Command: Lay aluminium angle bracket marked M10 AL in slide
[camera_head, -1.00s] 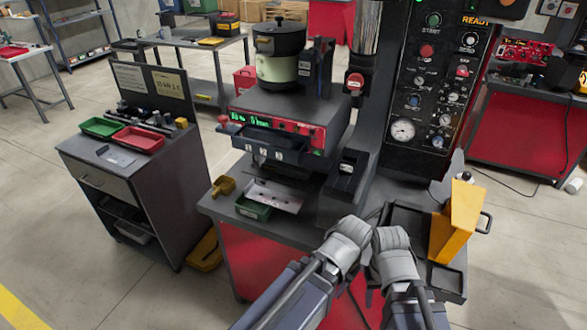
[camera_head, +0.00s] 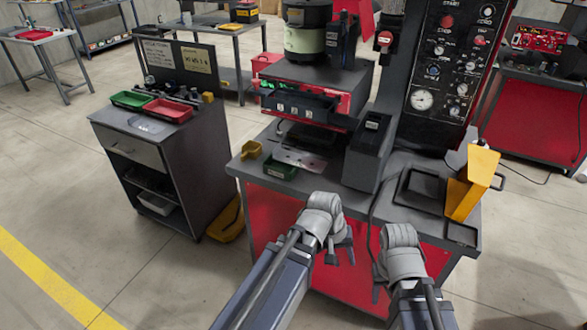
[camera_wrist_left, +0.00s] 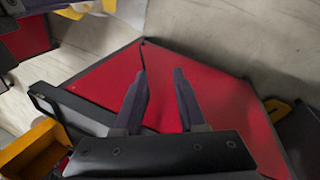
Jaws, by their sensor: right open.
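I cannot make out an aluminium bracket or its M10 AL marking at this size. I cannot tell for sure which part is the slide; a pale metal plate with holes (camera_head: 300,159) lies on the bench under the feeder, and a dark three-part tray with white labels (camera_head: 296,106) sits on the feeder's front. My left gripper (camera_head: 342,254) is open and empty in front of the bench's red front; its two spread fingers also show in the left wrist view (camera_wrist_left: 161,88). My right gripper (camera_head: 378,284) is open, low in front of the bench, its fingers partly hidden.
A grey cabinet (camera_head: 160,150) on the left bears a green tray (camera_head: 131,99) and a red tray (camera_head: 168,110). A yellow bin (camera_head: 251,150) and a green bin (camera_head: 280,169) are on the bench. A yellow-orange upright part (camera_head: 472,183) stands at its right.

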